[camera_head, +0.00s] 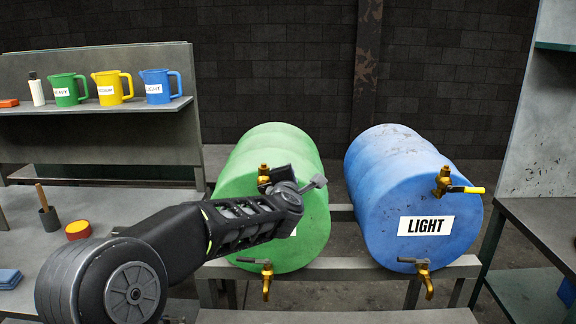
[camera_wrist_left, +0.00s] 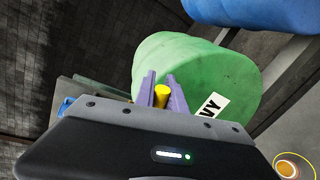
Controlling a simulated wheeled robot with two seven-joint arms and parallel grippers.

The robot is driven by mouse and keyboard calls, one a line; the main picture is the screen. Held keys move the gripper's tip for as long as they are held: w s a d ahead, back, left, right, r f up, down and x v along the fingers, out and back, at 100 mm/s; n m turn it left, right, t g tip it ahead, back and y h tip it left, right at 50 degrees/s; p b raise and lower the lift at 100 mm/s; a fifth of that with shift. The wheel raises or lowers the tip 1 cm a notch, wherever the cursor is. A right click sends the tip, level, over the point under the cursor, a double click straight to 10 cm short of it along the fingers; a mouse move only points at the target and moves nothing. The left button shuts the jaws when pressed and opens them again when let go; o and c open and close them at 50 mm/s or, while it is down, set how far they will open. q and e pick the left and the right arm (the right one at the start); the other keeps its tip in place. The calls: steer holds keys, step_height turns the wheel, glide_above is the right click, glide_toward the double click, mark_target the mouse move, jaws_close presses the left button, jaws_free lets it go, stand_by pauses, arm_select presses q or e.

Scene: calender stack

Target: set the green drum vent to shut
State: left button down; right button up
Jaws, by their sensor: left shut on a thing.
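The green drum (camera_head: 275,145) lies on its side on a metal rack, its round face towards me. The brass vent (camera_head: 264,172) sits high on that face. My left gripper (camera_wrist_left: 161,80) reaches the vent, its purple fingers closed on either side of the vent's yellow handle (camera_wrist_left: 162,97). In the head view my left arm hides that handle and most of the drum's label, so I cannot tell how the handle is turned. A lower brass tap (camera_head: 266,280) with a grey lever is at the bottom of the green drum. My right gripper is not in view.
A blue drum (camera_head: 400,170) labelled LIGHT lies to the right, its vent's yellow handle (camera_head: 467,189) pointing right. A shelf (camera_head: 100,110) at left holds green, yellow and blue jugs. A dark table (camera_head: 540,225) stands at right.

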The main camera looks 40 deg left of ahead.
arm_select(q)
steer(key=shift+d+f+m+y+p, duration=0.1)
steer(key=shift+f+m+y+p, duration=0.4)
steer(key=shift+f+m, duration=0.95)
steer(key=shift+r, duration=0.15)
steer(key=c, duration=1.4)
jaws_free()
steer(key=shift+r, duration=0.1)
steer(key=b+v, duration=0.1)
steer(key=v, duration=0.6)
steer(key=shift+s+d+r, duration=0.2)
steer(key=shift+s+d, duration=0.05)
